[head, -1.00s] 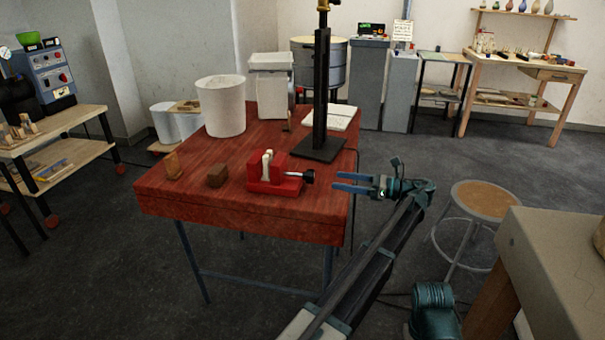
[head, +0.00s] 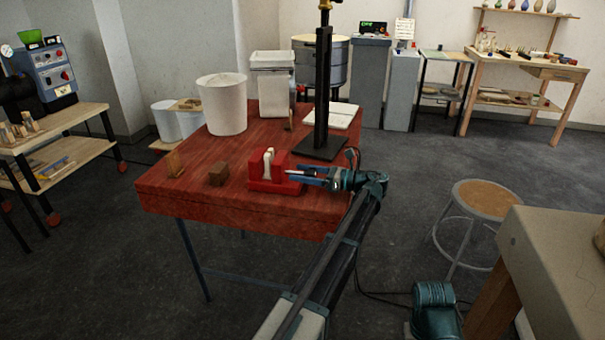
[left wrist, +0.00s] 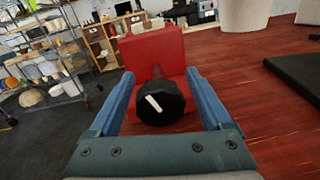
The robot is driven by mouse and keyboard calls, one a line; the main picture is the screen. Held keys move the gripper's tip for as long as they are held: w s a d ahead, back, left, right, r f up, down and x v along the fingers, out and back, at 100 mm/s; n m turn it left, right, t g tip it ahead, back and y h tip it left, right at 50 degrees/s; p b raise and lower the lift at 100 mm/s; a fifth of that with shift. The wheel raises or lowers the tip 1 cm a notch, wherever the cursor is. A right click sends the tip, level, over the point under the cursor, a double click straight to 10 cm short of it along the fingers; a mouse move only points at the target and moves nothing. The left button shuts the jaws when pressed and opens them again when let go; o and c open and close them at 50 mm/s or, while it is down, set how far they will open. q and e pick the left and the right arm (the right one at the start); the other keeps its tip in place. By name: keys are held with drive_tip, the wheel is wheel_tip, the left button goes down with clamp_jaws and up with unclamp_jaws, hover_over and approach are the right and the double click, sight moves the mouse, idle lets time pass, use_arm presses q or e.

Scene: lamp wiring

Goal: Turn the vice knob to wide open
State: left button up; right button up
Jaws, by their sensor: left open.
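The red vice (head: 272,176) stands on the red wooden table, with pale jaws on top. It also shows in the left wrist view (left wrist: 152,52), beyond the fingers. Its black knob (left wrist: 158,102) with a white mark faces the wrist camera; the mark is tilted from upper left to lower right. My left gripper (head: 305,173) is at the vice's right side, with its blue fingers open on either side of the knob. In the left wrist view the left gripper (left wrist: 163,95) shows a gap between each finger and the knob. My right gripper is not in view.
The red table (head: 230,150) also holds a black stand (head: 322,100) behind my left gripper, a white bucket (head: 222,104), a brown block (head: 218,173) and a small wooden piece (head: 174,164). A stool (head: 486,200) and a pale bench (head: 560,250) stand at the right.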

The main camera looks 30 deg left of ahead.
use_arm(q)
clamp_jaws()
drive_tip(key=n, duration=0.5)
drive_tip(key=shift+r+n+b, duration=0.1)
drive_tip(key=shift+n+b, duration=0.2)
drive_tip(key=shift+n, duration=0.1)
unclamp_jaws()
idle(0.4)
